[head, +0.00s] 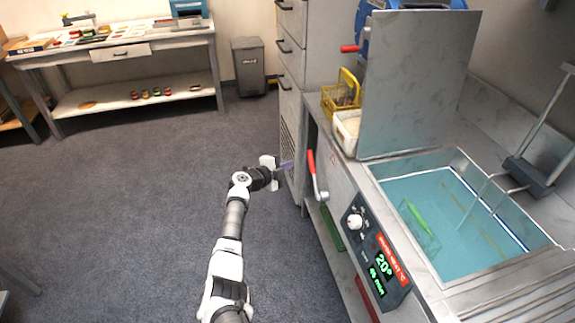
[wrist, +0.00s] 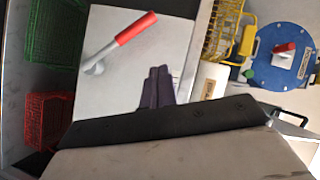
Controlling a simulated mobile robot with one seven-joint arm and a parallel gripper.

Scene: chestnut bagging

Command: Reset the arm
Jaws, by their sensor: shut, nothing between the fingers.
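My arm reaches forward over the carpet in the head view, with my gripper (head: 287,165) in front of the steel counter's left end. In the wrist view my gripper (wrist: 159,70) shows as two dark purple fingers lying side by side, shut and empty. A lever with a red handle (head: 311,162) is on the counter's front, just right of my gripper. In the wrist view the red handle (wrist: 136,28) lies left of and above the fingertips, apart from them in the picture.
A water basin (head: 440,205) is sunk in the counter behind a control panel (head: 375,257). A yellow wire basket (head: 341,95) and a white container (head: 346,130) stand beside a steel panel. Green (wrist: 55,35) and red (wrist: 48,120) baskets show below. The carpet (head: 130,200) left is clear.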

